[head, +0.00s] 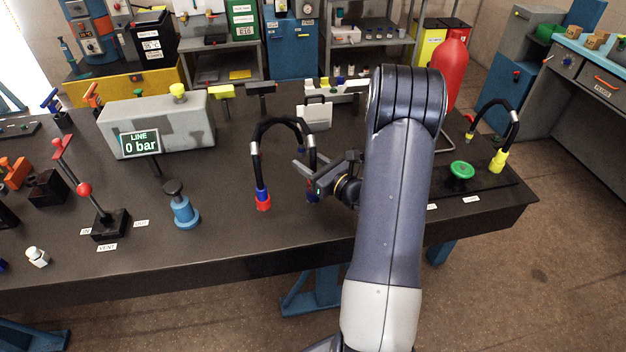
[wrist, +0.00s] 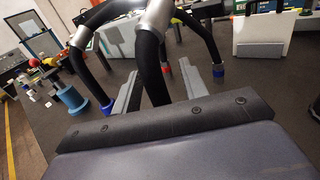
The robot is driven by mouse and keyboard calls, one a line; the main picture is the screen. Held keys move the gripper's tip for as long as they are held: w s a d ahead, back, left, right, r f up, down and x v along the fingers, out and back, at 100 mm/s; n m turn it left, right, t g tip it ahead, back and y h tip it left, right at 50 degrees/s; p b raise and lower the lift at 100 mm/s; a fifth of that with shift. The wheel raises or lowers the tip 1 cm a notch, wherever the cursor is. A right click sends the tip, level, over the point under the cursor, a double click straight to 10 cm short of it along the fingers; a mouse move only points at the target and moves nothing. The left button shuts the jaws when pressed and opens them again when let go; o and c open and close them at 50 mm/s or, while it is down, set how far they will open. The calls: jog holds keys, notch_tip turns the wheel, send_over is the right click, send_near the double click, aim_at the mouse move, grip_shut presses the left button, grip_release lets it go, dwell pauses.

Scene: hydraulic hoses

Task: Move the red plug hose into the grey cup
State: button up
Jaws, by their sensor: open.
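A black arched hose stands on the dark bench in the head view, with a red plug end (head: 263,202) below a blue band at its left foot. A blue end (head: 312,194) shows at the right foot, partly behind my gripper (head: 305,176). My gripper is open beside the right leg. In the wrist view, a black hose leg (wrist: 152,70) with a silver band passes between the fingers, its lower end hidden. Other black legs end in blue at left (wrist: 106,106) and right (wrist: 218,70). I cannot make out a grey cup; my arm hides part of the bench.
A blue post with a black knob (head: 184,210) stands left of the hose. A yellow-ended hose (head: 498,160) and green knob (head: 461,170) are at right.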

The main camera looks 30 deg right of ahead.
jog(key=shift+w, duration=0.1)
grip_shut()
dwell(0.4)
